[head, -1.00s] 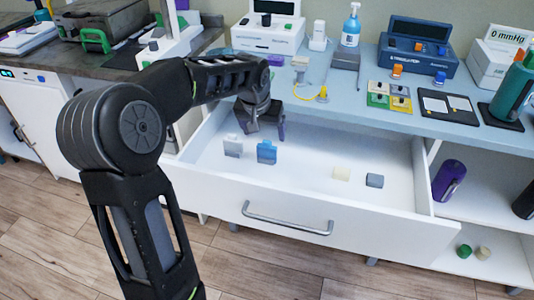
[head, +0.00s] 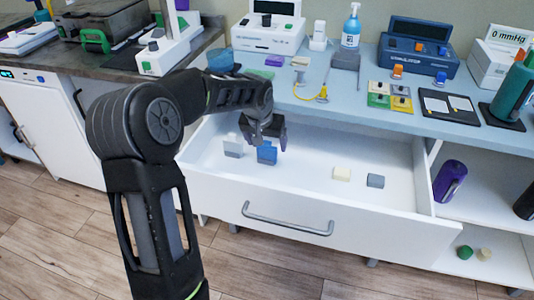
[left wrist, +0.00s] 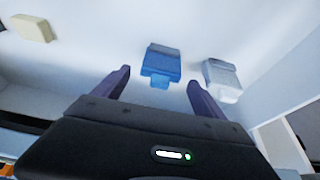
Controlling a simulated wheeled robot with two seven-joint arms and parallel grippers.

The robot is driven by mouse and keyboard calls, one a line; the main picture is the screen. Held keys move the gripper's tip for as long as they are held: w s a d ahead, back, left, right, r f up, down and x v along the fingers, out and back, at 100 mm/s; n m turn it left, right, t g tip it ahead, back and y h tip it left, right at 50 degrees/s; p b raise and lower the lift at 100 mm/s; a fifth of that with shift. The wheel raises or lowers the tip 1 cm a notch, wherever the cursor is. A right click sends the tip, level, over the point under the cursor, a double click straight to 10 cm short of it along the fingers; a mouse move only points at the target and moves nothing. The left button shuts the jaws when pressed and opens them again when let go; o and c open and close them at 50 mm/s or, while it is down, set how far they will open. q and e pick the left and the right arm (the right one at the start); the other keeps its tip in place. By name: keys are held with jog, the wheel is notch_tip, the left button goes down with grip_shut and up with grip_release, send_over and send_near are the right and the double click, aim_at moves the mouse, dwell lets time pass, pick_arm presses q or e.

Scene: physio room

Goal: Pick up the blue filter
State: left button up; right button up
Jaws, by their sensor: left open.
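The blue filter (head: 267,155) stands in the open white drawer, toward its left side. My left gripper (head: 264,138) is open just above and behind it in the head view, partly covering its top. In the left wrist view the blue filter (left wrist: 161,64) lies ahead, between the lines of the two purple fingers (left wrist: 158,84), with nothing held. A white-grey filter (head: 233,147) stands just left of the blue one in the head view; it also shows in the left wrist view (left wrist: 221,78), beyond the right finger. My right gripper is not in view.
The drawer (head: 300,203) also holds a cream block (head: 341,174) and a grey block (head: 375,181) at the right, with clear floor between. The blue counter (head: 340,105) with devices overhangs the drawer's back.

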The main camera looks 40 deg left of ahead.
pick_arm(q)
jog(key=shift+c, duration=0.3)
grip_shut()
dwell(0.9)
